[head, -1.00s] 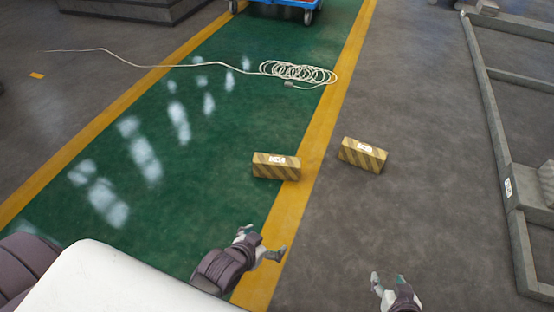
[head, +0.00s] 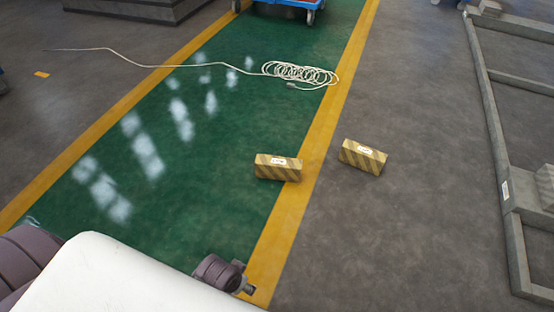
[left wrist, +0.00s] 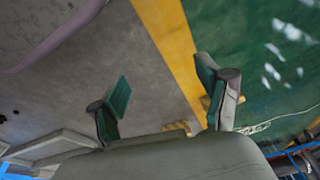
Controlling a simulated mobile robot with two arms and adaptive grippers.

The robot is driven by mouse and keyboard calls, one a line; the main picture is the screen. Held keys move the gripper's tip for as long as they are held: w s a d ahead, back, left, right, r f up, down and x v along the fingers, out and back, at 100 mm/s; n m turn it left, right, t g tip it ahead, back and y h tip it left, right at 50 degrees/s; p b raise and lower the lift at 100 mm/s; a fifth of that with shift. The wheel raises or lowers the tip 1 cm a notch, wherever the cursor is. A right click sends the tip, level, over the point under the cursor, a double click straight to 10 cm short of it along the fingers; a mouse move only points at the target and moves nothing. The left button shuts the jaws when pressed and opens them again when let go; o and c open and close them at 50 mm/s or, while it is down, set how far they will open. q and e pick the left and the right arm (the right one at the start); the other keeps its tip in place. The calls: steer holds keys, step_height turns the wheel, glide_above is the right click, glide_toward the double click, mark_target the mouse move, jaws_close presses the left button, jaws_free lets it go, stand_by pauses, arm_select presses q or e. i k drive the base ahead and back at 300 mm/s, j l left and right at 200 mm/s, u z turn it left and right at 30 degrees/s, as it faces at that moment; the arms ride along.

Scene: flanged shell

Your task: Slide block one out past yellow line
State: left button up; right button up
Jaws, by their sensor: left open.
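A yellow-and-black striped block (head: 278,168) lies on the green lane, its right end over the right yellow line (head: 320,130). A second striped block (head: 363,157) lies on grey floor just right of that line. My right gripper is out of view.
A coiled white cable (head: 298,73) lies across the lane beyond the blocks. A blue cart (head: 290,3) stands at the far end. A grey metal frame (head: 490,110) runs along the right. The floor between the blocks and me is clear.

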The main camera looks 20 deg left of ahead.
mark_target(285, 169)
steer(key=i+u, duration=0.2)
steer(key=i, duration=0.4)
steer(key=i+l+u, duration=0.1)
steer(key=i+u, duration=0.15)
steer(key=i, duration=0.35)
steer(key=i+l+u, duration=0.2)
steer(key=i, duration=0.45)
